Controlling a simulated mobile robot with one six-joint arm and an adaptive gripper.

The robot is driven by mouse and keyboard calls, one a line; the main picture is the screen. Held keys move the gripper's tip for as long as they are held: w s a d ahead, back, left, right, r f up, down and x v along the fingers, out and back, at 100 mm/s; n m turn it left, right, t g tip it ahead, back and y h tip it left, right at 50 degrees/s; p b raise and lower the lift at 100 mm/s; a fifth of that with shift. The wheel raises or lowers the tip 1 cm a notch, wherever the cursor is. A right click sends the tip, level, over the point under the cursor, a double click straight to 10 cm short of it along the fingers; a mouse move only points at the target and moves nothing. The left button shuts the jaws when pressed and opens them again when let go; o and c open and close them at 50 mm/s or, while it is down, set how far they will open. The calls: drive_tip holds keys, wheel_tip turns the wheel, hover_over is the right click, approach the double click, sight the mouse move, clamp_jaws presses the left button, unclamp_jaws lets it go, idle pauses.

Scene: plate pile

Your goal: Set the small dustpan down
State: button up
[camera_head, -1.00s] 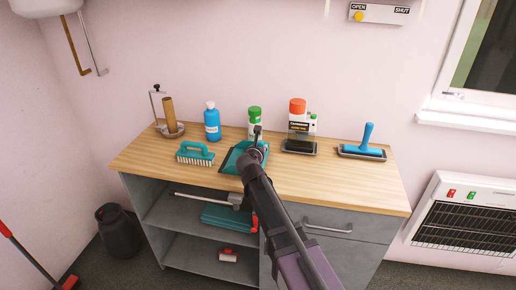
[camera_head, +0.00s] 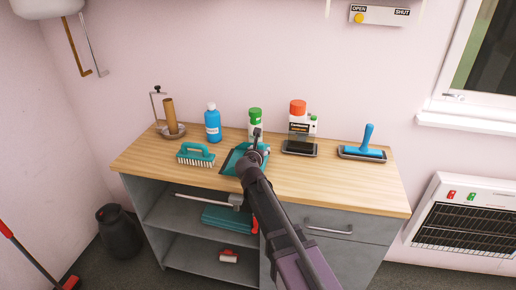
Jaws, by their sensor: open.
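The small teal dustpan (camera_head: 232,158) lies on the wooden counter top (camera_head: 330,183), behind and left of the end of my arm. Its right part is hidden behind my gripper (camera_head: 257,140). My gripper is over the dustpan's right side, and its fingers are dark and small in this view. Whether they touch the dustpan cannot be made out.
A teal scrubbing brush (camera_head: 196,154) stands left of the dustpan. A blue bottle (camera_head: 212,125), a green-capped container (camera_head: 255,118) and a red-capped container (camera_head: 298,118) stand behind. A blue roller (camera_head: 364,145) lies at the right. The counter's front right is clear.

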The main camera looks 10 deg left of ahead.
drive_tip(key=p+v, duration=0.3)
drive_tip(key=v, duration=0.7)
drive_tip(key=shift+s, duration=0.3)
drive_tip(key=shift+r, duration=0.1)
